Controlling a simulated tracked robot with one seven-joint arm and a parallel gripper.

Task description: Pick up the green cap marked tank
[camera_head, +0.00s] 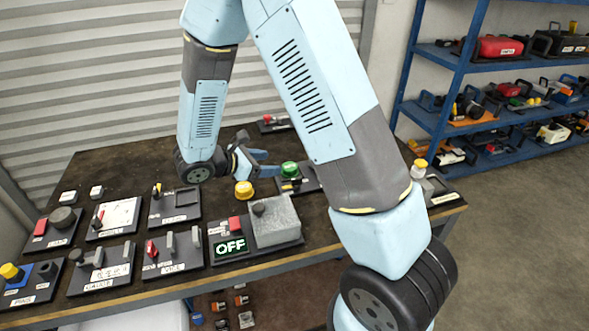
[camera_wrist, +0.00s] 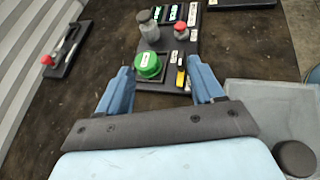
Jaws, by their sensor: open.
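The green cap (camera_head: 289,168) sits on a dark panel on the table, just right of my gripper (camera_head: 264,163) in the head view. In the wrist view the round green cap (camera_wrist: 148,64) has a pale label on its near side, too small to read. My gripper (camera_wrist: 159,66) is open and empty, its blue fingers on either side of the cap in that picture. The cap looks farther off than the fingertips and I see no contact. In the head view my arm hides part of the cap's panel.
On the cap's panel are a grey knob (camera_wrist: 148,25), a red knob (camera_wrist: 181,31) and a yellow-marked block (camera_wrist: 181,77). A grey box (camera_head: 276,222) with an OFF display (camera_head: 231,246) is at the table's front.

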